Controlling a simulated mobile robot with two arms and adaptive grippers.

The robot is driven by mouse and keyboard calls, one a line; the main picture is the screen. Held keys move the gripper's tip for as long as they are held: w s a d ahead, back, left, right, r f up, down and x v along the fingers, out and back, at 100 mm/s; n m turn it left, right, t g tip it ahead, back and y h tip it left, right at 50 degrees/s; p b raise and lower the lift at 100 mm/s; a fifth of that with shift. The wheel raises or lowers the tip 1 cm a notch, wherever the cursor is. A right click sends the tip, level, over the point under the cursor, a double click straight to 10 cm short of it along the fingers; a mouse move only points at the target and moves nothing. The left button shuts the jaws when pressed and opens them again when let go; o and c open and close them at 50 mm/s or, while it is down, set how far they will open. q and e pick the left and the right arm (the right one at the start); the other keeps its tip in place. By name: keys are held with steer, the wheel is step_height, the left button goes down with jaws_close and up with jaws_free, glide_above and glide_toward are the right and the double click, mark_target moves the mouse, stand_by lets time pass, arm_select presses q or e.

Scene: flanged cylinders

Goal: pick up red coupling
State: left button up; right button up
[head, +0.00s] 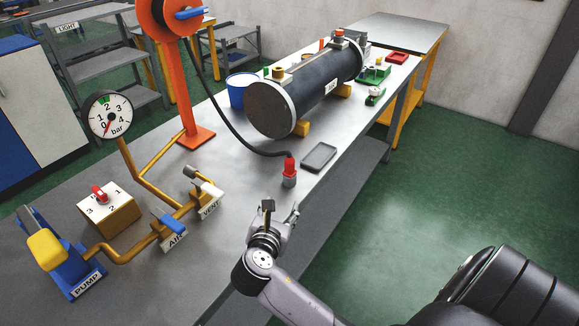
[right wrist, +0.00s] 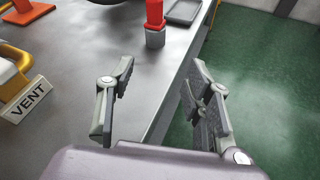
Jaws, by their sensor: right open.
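The red coupling (head: 290,165) stands upright on a short grey cylinder on the bench, near the bench's right edge. A black hose runs to its top. In the right wrist view the coupling (right wrist: 155,14) is at the top, on the grey cylinder (right wrist: 155,38), with its upper end cut off. My right gripper (head: 281,207) is open and empty, on the near side of the coupling and apart from it. In the right wrist view its fingers (right wrist: 160,85) are spread wide, and the coupling is beyond them. My left gripper is not in view.
A grey tray (head: 319,156) lies just beyond the coupling. A large dark flanged cylinder (head: 318,90) lies behind it. The orange hose stand (head: 196,138) and yellow pipework with the VENT label (head: 210,208) are to the left. Green floor is right of the bench edge.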

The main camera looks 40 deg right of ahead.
step_height(320, 180, up, 3)
steer(key=w+n+h, duration=0.1)
steer(key=w+n, duration=0.1)
steer(key=t+p, duration=0.1)
steer(key=p, duration=0.1)
glide_toward(289, 164)
steer(key=shift+n, duration=0.3)
steer(key=x, duration=0.7)
steer(key=shift+r, duration=0.1)
steer(key=shift+x, duration=2.35)
steer(key=shift+a, duration=0.1)
jaws_close()
